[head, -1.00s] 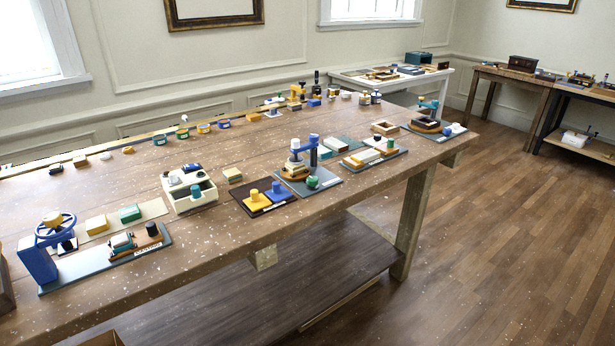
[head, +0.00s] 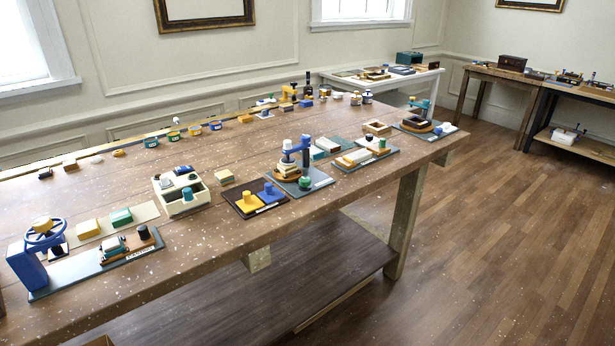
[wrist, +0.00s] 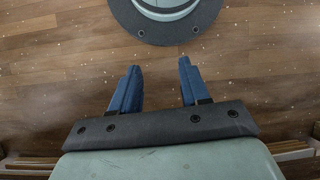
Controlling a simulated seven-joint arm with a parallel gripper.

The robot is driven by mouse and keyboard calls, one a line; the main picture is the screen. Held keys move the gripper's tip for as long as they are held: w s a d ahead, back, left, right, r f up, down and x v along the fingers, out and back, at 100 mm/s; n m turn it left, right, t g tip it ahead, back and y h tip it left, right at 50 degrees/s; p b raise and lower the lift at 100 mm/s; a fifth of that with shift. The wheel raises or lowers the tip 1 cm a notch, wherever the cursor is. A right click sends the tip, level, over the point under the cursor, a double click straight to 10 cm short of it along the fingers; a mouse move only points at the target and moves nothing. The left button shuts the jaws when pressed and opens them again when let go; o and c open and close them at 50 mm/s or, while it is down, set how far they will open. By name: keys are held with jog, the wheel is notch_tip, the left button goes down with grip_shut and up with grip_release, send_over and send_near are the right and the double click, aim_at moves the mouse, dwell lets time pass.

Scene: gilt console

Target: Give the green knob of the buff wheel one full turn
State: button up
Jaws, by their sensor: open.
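A green knob (head: 305,183) stands low at the front of a blue-grey board on the long wooden bench, near the middle of the head view. Beside it on that board is a buff round piece (head: 287,175) under a blue post (head: 305,153). At this size I cannot tell whether the knob is fixed to the buff piece. My gripper (wrist: 156,82) shows only in the wrist view. Its two blue fingers are apart with nothing between them, over bare wooden planks. The knob is not in the wrist view.
On the bench (head: 190,262), a blue handwheel (head: 46,237) with a yellow knob stands far left. A cream box (head: 182,197) and a dark board with yellow and blue knobs (head: 247,206) stand left of the buff piece. Another board (head: 365,160) lies right. The floor in front is clear.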

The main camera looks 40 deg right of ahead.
jog(key=o, duration=0.3)
jog(key=w+d+r, duration=0.3)
jog(key=w+d, duration=0.2)
jog(key=w+d+r+n+t, duration=0.1)
jog(key=w+d+r, duration=0.2)
jog(key=w+d, duration=0.2)
jog(key=shift+w+d+r+t, duration=0.15)
jog(key=shift+d+r+t, duration=0.05)
jog(key=shift+d+t, duration=0.1)
jog(key=w+d+r+n+t, duration=0.15)
jog(key=w+d+r, duration=0.35)
jog(key=d+r, duration=0.6)
jog(key=s+d+r+n+t+h, duration=0.2)
jog(key=s+d+r+n, duration=0.1)
jog(key=d+r, duration=2.6)
notch_tip(320, 180, up, 21)
jog(key=n+t+y, duration=0.3)
jog(key=t+y, duration=0.1)
jog(key=y, duration=0.1)
send_over(306, 179)
jog(key=s+d, duration=0.4)
jog(key=shift+m, duration=0.25)
jog(key=x, duration=1.3)
jog(key=shift+f, duration=0.3)
